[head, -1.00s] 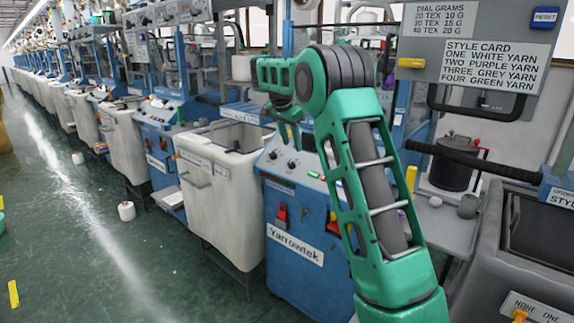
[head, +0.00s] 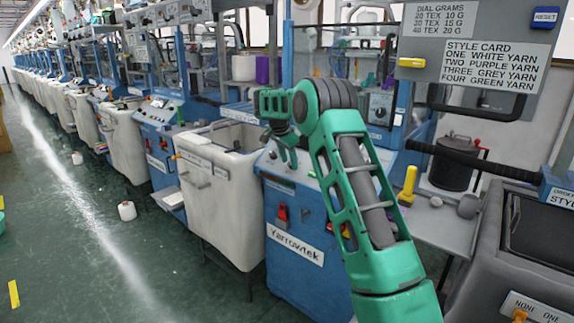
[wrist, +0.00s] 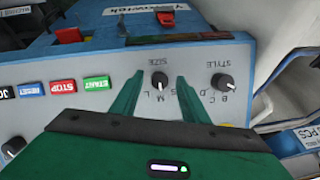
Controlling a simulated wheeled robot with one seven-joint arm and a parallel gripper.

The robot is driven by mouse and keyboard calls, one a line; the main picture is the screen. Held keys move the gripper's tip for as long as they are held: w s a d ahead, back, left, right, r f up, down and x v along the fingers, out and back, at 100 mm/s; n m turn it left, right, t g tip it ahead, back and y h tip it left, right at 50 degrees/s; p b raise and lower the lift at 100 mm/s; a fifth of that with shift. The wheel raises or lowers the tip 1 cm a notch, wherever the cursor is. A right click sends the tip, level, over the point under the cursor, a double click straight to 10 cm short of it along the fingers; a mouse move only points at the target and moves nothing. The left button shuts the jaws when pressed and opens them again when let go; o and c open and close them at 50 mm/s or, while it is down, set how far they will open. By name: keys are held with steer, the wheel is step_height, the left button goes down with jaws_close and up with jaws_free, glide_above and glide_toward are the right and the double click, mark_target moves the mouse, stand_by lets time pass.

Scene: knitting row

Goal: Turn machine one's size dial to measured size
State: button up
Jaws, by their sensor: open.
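The blue knitting machine labelled Yarrowtek (head: 294,243) stands in front of me. My gripper (head: 287,157) hangs over its sloping control panel and hides most of the dials in the head view. In the wrist view, upside down, the black size dial (wrist: 158,81) with letters S, M and L lies between the two open green fingers of my gripper (wrist: 160,85). I cannot tell contact, or surely which letter its white mark points at. The black style dial (wrist: 226,82) is just right of the right finger. Measured size is not readable here.
START (wrist: 97,83), STOP (wrist: 63,87) and RESET (wrist: 30,89) buttons lie left of the dials in the wrist view. A white bin (head: 215,205) stands left of the machine. A grey sign (head: 480,60) with dial grams and style card hangs at right. The left aisle is mostly clear.

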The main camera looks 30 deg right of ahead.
steer(key=shift+w+d+f, duration=0.1)
steer(key=shift+f, duration=0.3)
steer(key=c, duration=1)
steer(key=shift+a, duration=0.3)
jaws_close()
steer(key=shift+d, duration=0.1)
steer(key=shift+d+r+m, duration=0.1)
steer(key=shift+d+m, duration=0.05)
steer(key=shift+m, duration=0.15)
steer(key=m+t, duration=0.1)
steer(key=m, duration=0.3)
steer(key=shift+m+t+h, duration=0.4)
steer(key=shift+m+t, duration=0.2)
steer(key=shift+m, duration=1.2)
